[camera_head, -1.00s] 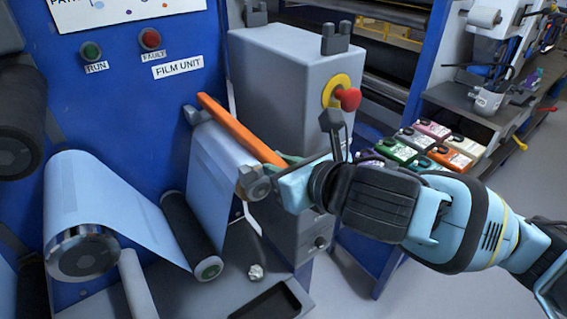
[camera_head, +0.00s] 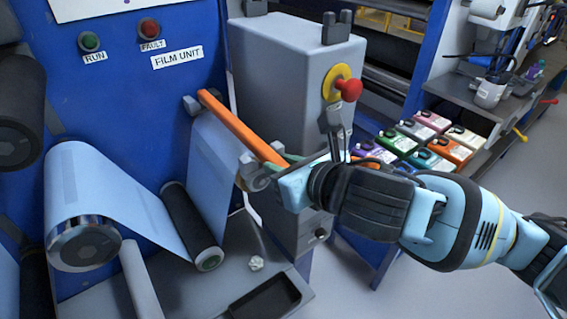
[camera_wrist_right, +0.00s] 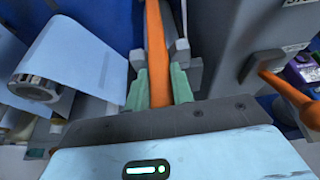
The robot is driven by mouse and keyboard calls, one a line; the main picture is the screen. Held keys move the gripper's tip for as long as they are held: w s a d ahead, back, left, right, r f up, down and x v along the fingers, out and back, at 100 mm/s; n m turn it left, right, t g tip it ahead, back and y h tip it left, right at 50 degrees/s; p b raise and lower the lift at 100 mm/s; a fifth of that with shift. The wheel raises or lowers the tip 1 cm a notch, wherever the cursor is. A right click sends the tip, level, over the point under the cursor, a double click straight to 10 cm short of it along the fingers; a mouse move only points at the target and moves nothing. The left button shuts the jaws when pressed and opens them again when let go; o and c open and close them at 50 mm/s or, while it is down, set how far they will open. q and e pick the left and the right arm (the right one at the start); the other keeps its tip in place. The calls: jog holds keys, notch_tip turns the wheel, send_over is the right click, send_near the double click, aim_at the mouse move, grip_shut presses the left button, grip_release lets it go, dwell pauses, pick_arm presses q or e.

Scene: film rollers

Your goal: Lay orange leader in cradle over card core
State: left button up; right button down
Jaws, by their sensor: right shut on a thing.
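The orange leader (camera_head: 238,128) is a long orange bar, tilted down toward the right in the head view. My right gripper (camera_head: 284,162) is shut on its near end. In the right wrist view the leader (camera_wrist_right: 156,50) lies between the green pads of the right gripper (camera_wrist_right: 159,87). The cradle shows as grey brackets, one at the far end (camera_head: 191,104) and one at the near end (camera_head: 250,168). The leader's far end is at the far bracket; I cannot tell whether it touches. Pale blue film (camera_head: 210,165) hangs below. I cannot make out the card core. My left gripper is not in view.
A grey box (camera_head: 285,85) with a red stop knob (camera_head: 348,89) stands right of the leader. A dark roller (camera_head: 190,225) and a film-wrapped roller (camera_head: 85,240) are at lower left. A shelf below holds a black tray (camera_head: 268,298) and a crumpled white scrap (camera_head: 256,263).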

jog(key=shift+f, duration=0.1)
jog(key=shift+f, duration=0.6)
jog(key=c, duration=1.1)
grip_release()
jog(key=shift+o, duration=0.3)
jog(key=o, duration=1)
jog(key=shift+o, duration=0.2)
jog(key=shift+s+d, duration=0.1)
jog(key=shift+s, duration=0.05)
jog(key=shift+f+v, duration=0.2)
jog(key=shift+v, duration=0.9)
